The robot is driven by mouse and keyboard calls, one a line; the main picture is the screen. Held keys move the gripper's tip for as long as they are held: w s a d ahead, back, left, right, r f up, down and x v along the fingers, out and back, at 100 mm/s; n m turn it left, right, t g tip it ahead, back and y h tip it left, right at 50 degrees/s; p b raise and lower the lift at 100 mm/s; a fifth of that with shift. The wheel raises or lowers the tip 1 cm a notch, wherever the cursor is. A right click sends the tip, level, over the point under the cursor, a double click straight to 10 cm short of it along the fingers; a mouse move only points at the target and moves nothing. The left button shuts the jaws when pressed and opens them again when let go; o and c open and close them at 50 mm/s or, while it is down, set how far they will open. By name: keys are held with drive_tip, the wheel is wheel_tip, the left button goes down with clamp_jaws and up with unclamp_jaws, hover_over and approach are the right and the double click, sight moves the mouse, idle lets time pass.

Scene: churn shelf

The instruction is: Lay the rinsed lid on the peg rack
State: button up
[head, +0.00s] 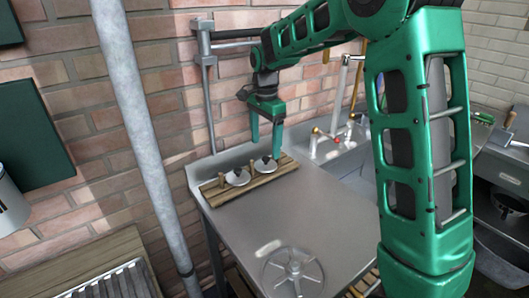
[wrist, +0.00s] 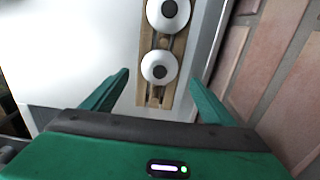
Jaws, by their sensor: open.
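The wooden peg rack (head: 285,168) lies on the steel counter at the foot of the brick wall. Two pale round lids with dark knobs, a left lid (head: 237,178) and a right lid (head: 265,166), sit on it among short pegs. The wrist view also shows the rack (wrist: 147,38), with a nearer lid (wrist: 149,62) and a farther lid (wrist: 155,18). I cannot tell which lid is the rinsed one. My gripper (head: 266,150) is open and empty, just above the right end of the rack, with its fingers pointing down.
The steel counter (head: 250,215) is clear in the middle, with a spoked metal wheel (head: 292,268) at its front. A grey pole (head: 137,120) stands to the left.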

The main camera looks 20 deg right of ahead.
drive_tip(key=shift+r, duration=0.4)
drive_tip(key=shift+s+d+r, duration=0.1)
drive_tip(key=shift+d, duration=0.05)
drive_tip(key=s+d+r+n, duration=0.35)
drive_tip(key=s+d, duration=0.95)
drive_tip(key=s, duration=0.5)
drive_tip(key=s+d+f+n, duration=0.2)
drive_tip(key=s, duration=0.8)
drive_tip(key=s+d+f+n, duration=0.2)
drive_tip(key=s, duration=0.9)
drive_tip(key=shift+s+d+f, duration=0.15)
drive_tip(key=shift+f, duration=0.2)
drive_tip(key=shift+n, duration=0.25)
